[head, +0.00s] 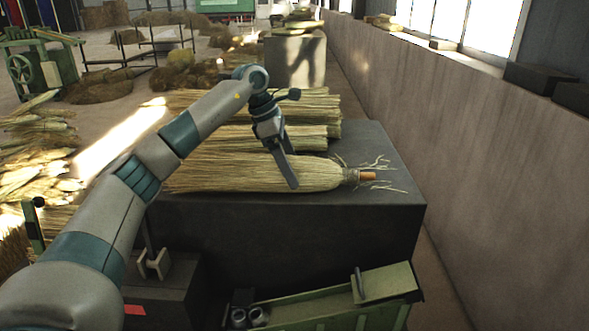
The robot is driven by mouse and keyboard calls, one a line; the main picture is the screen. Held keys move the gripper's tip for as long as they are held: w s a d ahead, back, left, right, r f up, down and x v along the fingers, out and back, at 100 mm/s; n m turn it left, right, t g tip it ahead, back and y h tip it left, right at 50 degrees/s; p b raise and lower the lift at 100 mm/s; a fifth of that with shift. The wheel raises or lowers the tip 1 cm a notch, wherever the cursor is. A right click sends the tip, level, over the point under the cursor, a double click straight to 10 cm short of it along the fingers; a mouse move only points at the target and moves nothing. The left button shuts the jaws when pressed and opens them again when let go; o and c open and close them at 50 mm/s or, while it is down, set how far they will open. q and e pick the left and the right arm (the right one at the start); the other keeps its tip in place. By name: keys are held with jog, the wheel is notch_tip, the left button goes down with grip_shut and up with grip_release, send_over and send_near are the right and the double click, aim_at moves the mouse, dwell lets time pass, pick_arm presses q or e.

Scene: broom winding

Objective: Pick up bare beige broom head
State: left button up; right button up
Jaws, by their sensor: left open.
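A beige broom head (225,174) of straw lies on its side along the near part of the dark block (385,150). Its narrow tied end points right, with loose strands and a short orange-brown stub (367,176). My left gripper (289,176) is open over the right half of this broom head, fingers pointing down. One finger hides a strip of the straw; I cannot tell if it touches. My right gripper is not in view.
More straw bundles (315,105) lie behind on the same block, partly covered by my left arm. A green box (335,302) stands low in front of the block. A long wall (470,140) runs along the right. A green machine (40,65) stands far left.

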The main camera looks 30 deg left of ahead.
pick_arm(q)
jog(key=shift+f, duration=0.2)
dwell(0.3)
jog(key=shift+w, duration=0.1)
jog(key=c, duration=1.5)
jog(key=shift+r, duration=0.15)
jog(key=shift+r+b, duration=0.8)
jog(key=shift+r, duration=0.05)
jog(key=shift+d+r+b, duration=0.15)
jog(key=shift+r+b, duration=0.2)
jog(key=shift+r, duration=0.2)
jog(key=shift+d+r+b, duration=0.15)
jog(key=shift+r+b, duration=0.2)
jog(key=shift+r, duration=0.2)
jog(key=d+r+b, duration=0.4)
jog(key=d+r, duration=0.3)
jog(key=d, duration=0.4)
jog(key=shift+w, duration=0.25)
